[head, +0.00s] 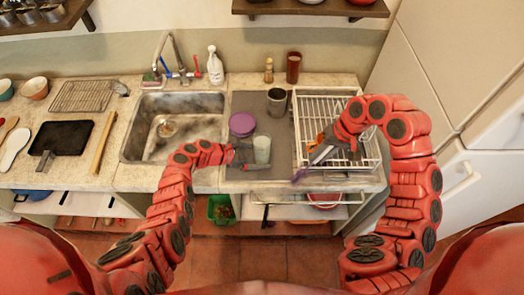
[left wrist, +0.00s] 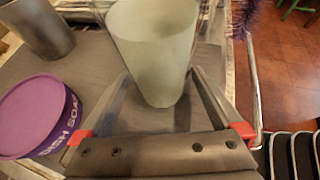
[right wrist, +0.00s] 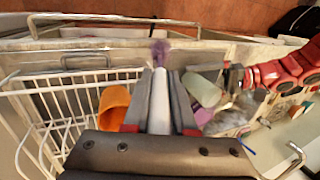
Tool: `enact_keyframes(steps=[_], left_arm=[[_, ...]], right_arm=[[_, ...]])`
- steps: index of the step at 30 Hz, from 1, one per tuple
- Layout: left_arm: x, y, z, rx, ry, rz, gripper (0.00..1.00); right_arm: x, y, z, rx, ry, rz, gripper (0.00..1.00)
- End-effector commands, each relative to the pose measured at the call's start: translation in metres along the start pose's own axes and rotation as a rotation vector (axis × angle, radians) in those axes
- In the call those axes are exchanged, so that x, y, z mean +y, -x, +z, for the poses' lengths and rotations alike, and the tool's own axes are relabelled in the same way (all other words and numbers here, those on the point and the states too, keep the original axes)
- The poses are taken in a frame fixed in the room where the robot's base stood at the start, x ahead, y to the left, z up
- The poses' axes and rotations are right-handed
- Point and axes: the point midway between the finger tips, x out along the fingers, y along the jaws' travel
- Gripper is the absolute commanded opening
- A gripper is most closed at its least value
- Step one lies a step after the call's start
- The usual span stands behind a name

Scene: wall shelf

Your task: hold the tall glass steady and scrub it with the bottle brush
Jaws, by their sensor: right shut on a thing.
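The tall glass (head: 262,149), pale and translucent, stands upright on the grey mat near the counter's front edge. My left gripper (head: 243,154) is at its left side; in the left wrist view the widely spread fingers reach either side of the glass (left wrist: 155,50). Whether they touch it is unclear. My right gripper (head: 322,155) is over the dish rack, shut on the bottle brush, whose pale handle (right wrist: 162,90) lies between the fingers. Its purple bristles (head: 299,175) point toward the front edge, right of the glass and apart from it; they also show in the left wrist view (left wrist: 248,18).
A purple dish-soap tub (head: 242,124) and a dark grey cup (head: 276,102) stand behind the glass. The white wire rack (head: 370,160) with an orange cup (right wrist: 114,104) lies to the right. The sink (head: 176,127) is to the left; a rail (head: 300,200) runs along the counter front.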

Motion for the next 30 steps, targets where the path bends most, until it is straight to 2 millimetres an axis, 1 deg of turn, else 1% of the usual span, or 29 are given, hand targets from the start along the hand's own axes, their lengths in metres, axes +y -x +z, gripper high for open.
enact_keyframes(steps=[1, 9, 18, 22, 26, 30], left_arm=[[0.000, 0.000, 0.000, 0.000, 0.000, 0.000, 0.93], [0.000, 0.000, 0.000, 0.000, 0.000, 0.000, 0.44], [0.000, 0.000, 0.000, 0.000, 0.000, 0.001, 0.44], [0.000, 0.000, 0.000, 0.000, 0.000, 0.001, 0.44], [0.000, 0.000, 0.000, 0.000, 0.000, 0.001, 0.44], [0.000, 0.000, 0.000, 0.000, 0.000, 0.001, 0.44]], right_arm=[[0.000, 0.000, 0.000, 0.000, 0.000, 0.000, 0.00], [0.000, 0.000, 0.000, 0.000, 0.000, 0.000, 0.00], [0.000, 0.000, 0.000, 0.000, -0.001, 0.000, 0.00], [-0.005, 0.000, -0.001, 0.014, -0.037, 0.004, 0.00], [-0.021, 0.001, -0.002, 0.054, -0.151, 0.011, 0.00], [-0.044, 0.010, -0.010, 0.120, -0.325, 0.019, 0.00]])
